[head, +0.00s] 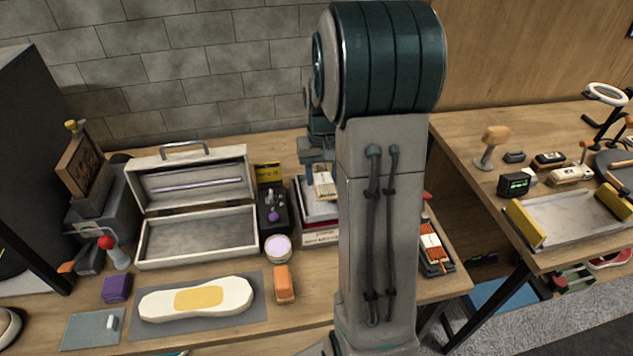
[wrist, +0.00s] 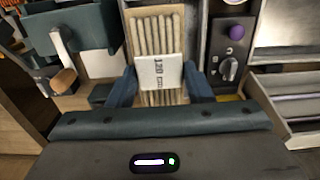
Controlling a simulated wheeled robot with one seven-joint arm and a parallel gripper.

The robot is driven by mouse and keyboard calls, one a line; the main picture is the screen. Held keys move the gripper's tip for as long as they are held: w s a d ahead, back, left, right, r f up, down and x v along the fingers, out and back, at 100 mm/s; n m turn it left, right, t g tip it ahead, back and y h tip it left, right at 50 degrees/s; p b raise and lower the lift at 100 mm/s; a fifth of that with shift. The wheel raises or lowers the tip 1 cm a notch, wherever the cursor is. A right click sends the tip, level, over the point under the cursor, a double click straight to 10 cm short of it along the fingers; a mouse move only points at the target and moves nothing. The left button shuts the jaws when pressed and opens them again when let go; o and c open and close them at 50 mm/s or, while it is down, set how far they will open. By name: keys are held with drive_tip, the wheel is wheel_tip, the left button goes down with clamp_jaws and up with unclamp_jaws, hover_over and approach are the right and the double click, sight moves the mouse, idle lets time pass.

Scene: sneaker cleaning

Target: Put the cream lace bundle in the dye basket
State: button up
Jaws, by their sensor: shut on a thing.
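The cream lace bundle (wrist: 157,40) is a row of pale cords with a white paper band marked in dark print. In the wrist view it stands between the two blue fingers of my gripper (wrist: 168,86), which is shut on it. In the head view the bundle (head: 325,184) hangs below my gripper (head: 318,165), in front of the grey wall and over a stack of boxes (head: 319,235). My arm covers part of the table to the right of it. I cannot pick out the dye basket in either view.
An open toolbox (head: 197,240) and a dark device with a purple knob (head: 273,215) stand left of the bundle. A white tub (head: 278,248), an orange block (head: 284,284) and a sole on a grey mat (head: 248,322) lie nearer. Orange packs (head: 432,246) lie right of my arm.

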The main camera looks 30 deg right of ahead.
sight(318, 177)
drive_tip(key=shift+w+a+f, duration=0.35)
drive_tip(key=shift+w+f, duration=0.1)
drive_tip(key=shift+w, duration=0.1)
drive_tip(key=shift+f+p, duration=0.5)
drive_tip(key=shift+f, duration=1.5)
drive_tip(key=shift+f, duration=0.15)
drive_tip(key=o, duration=0.6)
drive_tip(key=shift+c, duration=0.2)
drive_tip(key=shift+o, duration=0.6)
